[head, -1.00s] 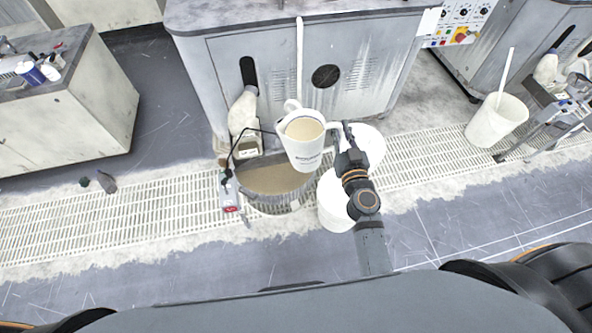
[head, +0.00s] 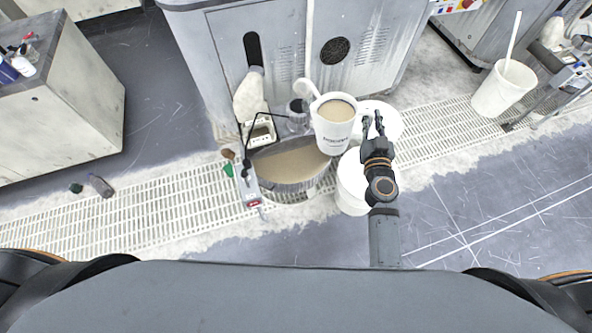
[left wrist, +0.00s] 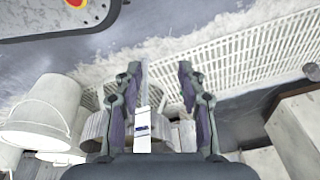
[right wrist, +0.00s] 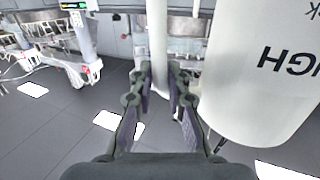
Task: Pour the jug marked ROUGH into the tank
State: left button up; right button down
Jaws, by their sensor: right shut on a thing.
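The jug (head: 334,133) is white, upright and holds beige liquid. It stands out above the right edge of the round tank (head: 290,195), which holds brownish liquid. My right gripper (head: 372,122) is shut on the jug's handle, on the jug's right side. In the right wrist view the jug (right wrist: 265,85) shows upside-down letters that fit the end of ROUGH, and its pale handle (right wrist: 157,45) lies between the fingers. My left gripper (left wrist: 160,75) is open and empty in the left wrist view; it is not in the head view.
White buckets (head: 352,190) stand right of the tank, under my right arm. A white container (head: 249,97) stands behind the tank by the grey cabinet (head: 385,50). A cabled device (head: 247,185) sits at the tank's left rim. A small bottle (head: 101,186) lies on the floor at left.

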pick_arm(q)
jog(key=w+d+f+t+b, duration=0.1)
jog(key=w+f+t+b, duration=0.1)
jog(key=w+f+b, duration=0.45)
jog(key=w+d+r+t+h+b, duration=0.1)
jog(key=w+b, duration=0.6)
jog(key=b, duration=0.8)
jog(key=w+d+r+t+b, duration=0.4)
jog(key=w+b, duration=0.3)
jog(key=b, duration=0.9)
jog(key=shift+w+d+h, duration=0.25)
jog(key=shift+h, duration=0.15)
pick_arm(e)
jog(key=w+d+f+h, duration=0.1)
jog(key=w+f, duration=0.3)
jog(key=f, duration=0.9)
jog(key=w+d+f+m+h, duration=0.1)
jog(key=w+f, duration=0.3)
jog(key=f, duration=1)
jog(key=w+d+f+m, duration=0.1)
jog(key=w+d+f, duration=0.2)
jog(key=f, duration=1.1)
jog(key=shift+w+f+h, duration=0.2)
jog(key=shift+w+h, duration=0.2)
jog(key=shift+w, duration=0.1)
pick_arm(q)
jog(key=shift+r, duration=0.1)
pick_arm(e)
jog(key=shift+d+r, duration=0.1)
